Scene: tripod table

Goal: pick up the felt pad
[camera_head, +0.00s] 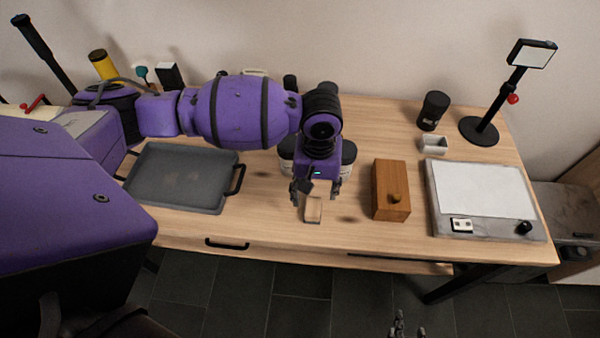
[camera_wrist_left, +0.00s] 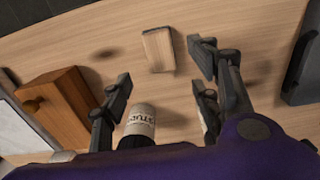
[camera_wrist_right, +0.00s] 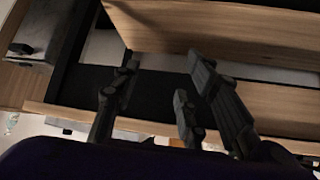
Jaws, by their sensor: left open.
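A small block with a wood-grain top and a thin grey edge, which I take to be the felt pad (camera_head: 313,211), lies on the table near the front edge. It also shows in the left wrist view (camera_wrist_left: 158,49), just beyond and between the fingertips. My left gripper (camera_head: 317,192) is open and empty above it, pointing down, and partly hides it in the head view. The left fingers (camera_wrist_left: 160,62) stand apart, one to each side of the pad. My right gripper (camera_head: 402,326) is low, in front of the table; its fingers (camera_wrist_right: 160,75) are apart with nothing between them.
A wooden box with a knob (camera_head: 390,190) stands right of the pad. A grey tray (camera_head: 180,178) lies to the left. A labelled jar (camera_wrist_left: 139,122) stands close behind the left fingers. A grey device with a white panel (camera_head: 483,190) sits at the right.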

